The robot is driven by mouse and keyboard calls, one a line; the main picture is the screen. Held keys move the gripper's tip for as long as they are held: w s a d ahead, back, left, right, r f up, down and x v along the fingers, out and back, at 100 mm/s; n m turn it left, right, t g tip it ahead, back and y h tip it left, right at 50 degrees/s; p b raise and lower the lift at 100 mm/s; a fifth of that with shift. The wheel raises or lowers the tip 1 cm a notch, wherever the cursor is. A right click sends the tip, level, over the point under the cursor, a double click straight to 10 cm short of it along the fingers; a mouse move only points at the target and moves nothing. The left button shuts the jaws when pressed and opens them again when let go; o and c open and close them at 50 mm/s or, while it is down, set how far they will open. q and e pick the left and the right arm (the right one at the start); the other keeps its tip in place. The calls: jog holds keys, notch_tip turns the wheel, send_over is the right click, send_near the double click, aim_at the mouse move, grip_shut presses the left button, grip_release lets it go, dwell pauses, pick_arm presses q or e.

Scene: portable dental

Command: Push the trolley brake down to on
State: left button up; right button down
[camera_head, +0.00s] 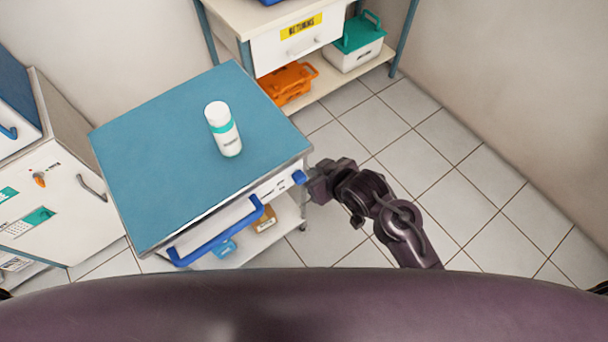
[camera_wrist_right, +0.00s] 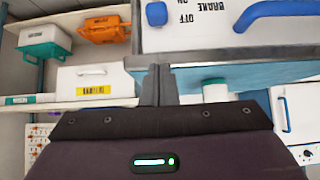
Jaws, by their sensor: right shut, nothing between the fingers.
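The trolley (camera_head: 150,150) has a blue top and stands left of centre in the head view. Its blue brake lever (camera_head: 299,177) sticks out at the right end of the white front panel. In the right wrist view, which is upside down, the lever (camera_wrist_right: 156,13) shows beside printed BRAKE, OFF and ON labels (camera_wrist_right: 200,10). My right gripper (camera_head: 312,184) is shut and empty, close to the lever's right side. Its fingers also show in the wrist view (camera_wrist_right: 160,85), apart from the lever in that picture. Contact cannot be told from the head view. My left gripper is not in view.
A white bottle (camera_head: 225,140) with a teal band stands on the trolley top. A blue handle (camera_head: 215,238) runs along the trolley front. A bench with an orange basket (camera_head: 288,84) and teal-lidded box (camera_head: 355,50) stands behind. Tiled floor (camera_head: 480,190) is clear at right.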

aim_at(297, 174)
jog(key=x, duration=0.3)
jog(key=f+x, duration=0.1)
jog(key=x, duration=0.1)
jog(key=s+d+x, duration=0.1)
jog(key=x, duration=0.2)
jog(key=shift+w+a+f, duration=0.15)
jog(key=shift+a+f, duration=0.05)
jog(key=shift+f, duration=0.75)
notch_tip(297, 174, down, 5)
jog(key=shift+r+b, duration=0.15)
jog(key=shift+b, duration=0.95)
jog(key=shift+s, duration=0.2)
